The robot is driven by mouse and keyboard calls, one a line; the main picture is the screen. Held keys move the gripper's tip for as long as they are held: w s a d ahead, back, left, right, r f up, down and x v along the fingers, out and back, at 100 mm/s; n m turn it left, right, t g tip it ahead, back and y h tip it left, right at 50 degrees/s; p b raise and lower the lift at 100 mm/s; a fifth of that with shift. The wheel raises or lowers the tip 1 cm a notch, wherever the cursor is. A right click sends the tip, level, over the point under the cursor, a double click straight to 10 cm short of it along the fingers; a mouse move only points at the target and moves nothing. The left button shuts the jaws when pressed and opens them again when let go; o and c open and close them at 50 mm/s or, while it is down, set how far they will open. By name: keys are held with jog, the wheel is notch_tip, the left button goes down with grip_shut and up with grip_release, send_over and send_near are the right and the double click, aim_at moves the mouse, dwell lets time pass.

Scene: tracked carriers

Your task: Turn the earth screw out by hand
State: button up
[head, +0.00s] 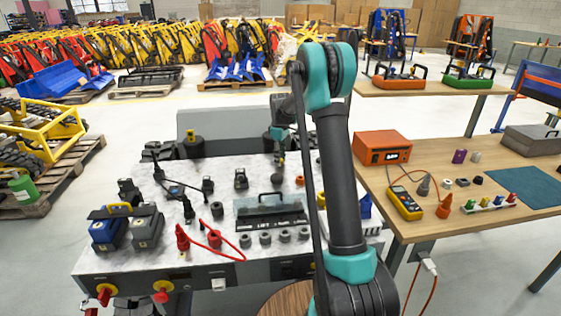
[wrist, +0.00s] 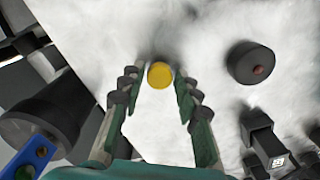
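A round yellow screw head (wrist: 160,75) sits on the pale marbled surface in the wrist view. It looks like the earth screw, but no label shows. My gripper (wrist: 157,82) points down at it, with one finger on each side. The fingers are apart, and a gap shows between each fingertip and the yellow head. Nothing is held.
A dark round knob (wrist: 249,62) stands right of the fingers, with a black block (wrist: 263,140) below it. A dark cylinder (wrist: 42,122) is at the left. The worktop holds a clear lidded box (head: 270,212), battery packs (head: 147,228) and red leads (head: 213,238). A wooden table (head: 440,170) stands right.

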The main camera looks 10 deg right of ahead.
jog(key=shift+o, duration=0.8)
jog(key=m, duration=1)
jog(key=shift+m, duration=0.3)
jog(key=m, duration=1)
jog(key=shift+m, duration=0.4)
jog(key=m, duration=0.7)
jog(key=shift+m, duration=0.4)
